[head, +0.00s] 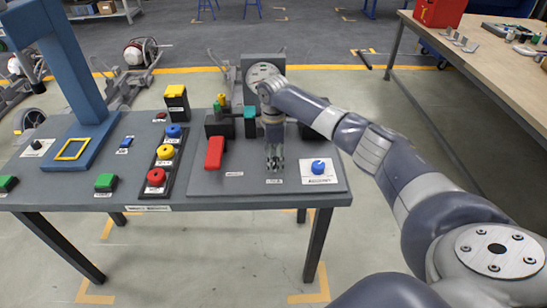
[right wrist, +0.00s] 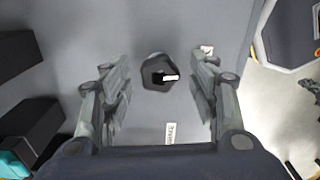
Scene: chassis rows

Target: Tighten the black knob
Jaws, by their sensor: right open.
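My right gripper (head: 274,163) is open and points down over the grey panel on the table, just left of the blue knob. In the right wrist view its two fingers (right wrist: 160,95) stand wide apart. Between them is a dark knob (right wrist: 150,78) with a white pointer, with a gap on each side. In the head view the gripper hides this spot; only a small label (head: 275,181) shows in front. Another small black knob (head: 36,145) with a white mark sits on a white plate at the table's far left. My left gripper is not in view.
A blue knob (head: 318,167) on a white plate is right of the gripper. A red block (head: 214,152) is to its left, and a gauge (head: 263,75) stands behind. Red, yellow and blue buttons (head: 156,177) and a blue post (head: 62,60) are farther left.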

